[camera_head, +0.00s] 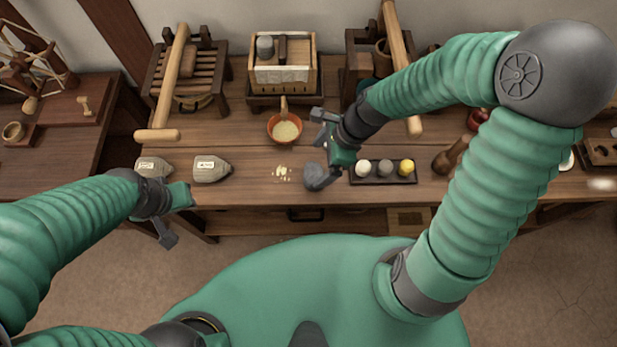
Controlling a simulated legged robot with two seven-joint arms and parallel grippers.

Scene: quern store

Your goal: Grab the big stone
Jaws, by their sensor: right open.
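A big grey stone (315,177) lies on the wooden bench near its front edge, left of a dark tray. My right gripper (327,141) is open and empty, just above and behind the stone in the picture. Whether a finger touches the stone I cannot tell. My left gripper (177,214) is at the bench's front left edge, away from the stone. Nothing shows in it, and its jaw opening is unclear.
Two grey sacks (211,170) lie at left. A wooden box (283,74) and slatted racks stand at the back.

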